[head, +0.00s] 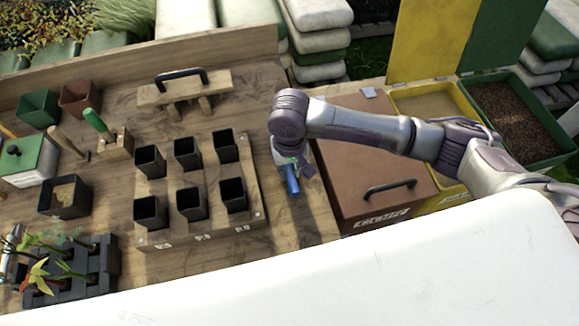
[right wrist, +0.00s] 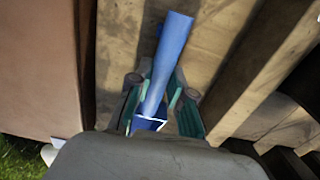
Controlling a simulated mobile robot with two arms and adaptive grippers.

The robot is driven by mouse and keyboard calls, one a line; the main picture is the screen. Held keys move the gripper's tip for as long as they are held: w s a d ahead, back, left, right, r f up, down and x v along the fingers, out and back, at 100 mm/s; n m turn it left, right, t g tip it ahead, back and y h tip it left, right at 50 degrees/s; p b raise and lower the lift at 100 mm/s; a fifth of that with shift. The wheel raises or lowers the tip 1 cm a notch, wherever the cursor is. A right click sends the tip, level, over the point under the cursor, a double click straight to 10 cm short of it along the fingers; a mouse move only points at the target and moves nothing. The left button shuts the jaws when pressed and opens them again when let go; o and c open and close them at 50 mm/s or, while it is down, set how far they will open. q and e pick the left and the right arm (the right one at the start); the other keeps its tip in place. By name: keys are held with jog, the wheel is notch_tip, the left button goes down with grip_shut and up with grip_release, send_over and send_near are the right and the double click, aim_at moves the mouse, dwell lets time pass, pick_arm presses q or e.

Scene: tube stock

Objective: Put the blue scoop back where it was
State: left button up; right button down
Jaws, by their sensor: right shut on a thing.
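The blue scoop (head: 292,182) is in my right gripper (head: 286,156), over the strip of wooden bench between the tube block and the brown lidded box. In the right wrist view the blue scoop (right wrist: 168,55) lies between the two fingers of the right gripper (right wrist: 158,98), which is shut on it. The scoop's long blue part points away from the wrist, and an open squarish end shows near the palm. Whether the scoop touches the bench is unclear. A grey part at the left edge of the head view may be my left gripper (head: 12,243); its jaws are not readable.
A wooden block (head: 157,240) with several black square pots stands left of the scoop. The brown lidded box (head: 345,190) with a dark handle stands right. Yellow (head: 398,94) and green (head: 545,163) bins are beyond it. A wooden handled board (head: 220,83) lies behind.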

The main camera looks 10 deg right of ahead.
jog(key=shift+f, duration=0.1)
jog(key=c, duration=1.1)
grip_release()
jog(key=shift+o, duration=0.2)
notch_tip(320, 180, up, 12)
jog(key=b, duration=0.1)
jog(key=shift+b, duration=0.3)
